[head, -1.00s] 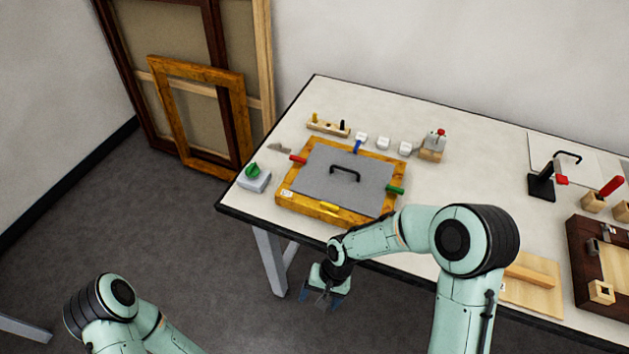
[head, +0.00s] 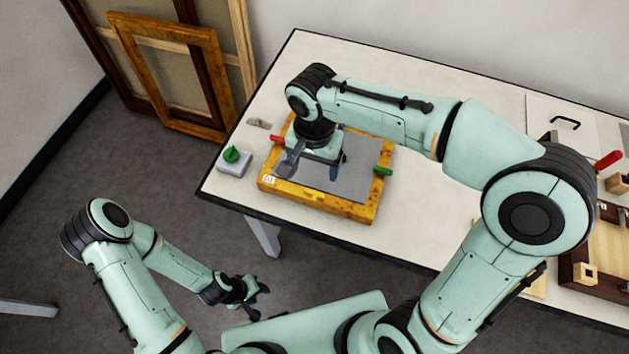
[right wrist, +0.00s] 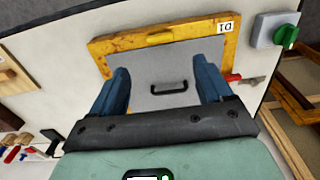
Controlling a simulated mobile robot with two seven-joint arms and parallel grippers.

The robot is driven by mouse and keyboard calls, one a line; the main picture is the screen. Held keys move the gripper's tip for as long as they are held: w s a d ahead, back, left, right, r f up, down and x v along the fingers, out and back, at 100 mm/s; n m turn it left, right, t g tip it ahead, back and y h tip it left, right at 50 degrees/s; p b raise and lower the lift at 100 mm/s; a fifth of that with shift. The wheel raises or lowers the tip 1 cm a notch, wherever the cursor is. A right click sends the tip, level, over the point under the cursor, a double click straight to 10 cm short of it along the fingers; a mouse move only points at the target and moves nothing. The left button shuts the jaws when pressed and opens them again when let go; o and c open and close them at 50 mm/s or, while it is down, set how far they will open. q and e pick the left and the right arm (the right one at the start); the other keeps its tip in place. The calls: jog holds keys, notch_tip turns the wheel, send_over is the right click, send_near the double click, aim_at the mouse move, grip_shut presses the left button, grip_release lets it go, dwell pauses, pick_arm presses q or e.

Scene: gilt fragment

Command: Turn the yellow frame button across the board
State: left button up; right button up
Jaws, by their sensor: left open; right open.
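The board's black handle (right wrist: 168,88) shows between my right fingers. My right gripper (head: 312,168) is open and empty above the board, pointing down; its fingers also show in the right wrist view (right wrist: 161,68). My left gripper (head: 259,302) is open and empty, away from the table.
A red button (head: 277,140) is on the frame's left bar and a green button (head: 383,171) on its right. A grey box with a green knob (head: 233,156) stands left of the frame.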

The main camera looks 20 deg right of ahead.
aim_at(314, 192)
notch_tip(314, 192, down, 12)
jog(key=shift+r+b, duration=0.25)
jog(key=shift+b, duration=0.1)
jog(key=c, duration=1)
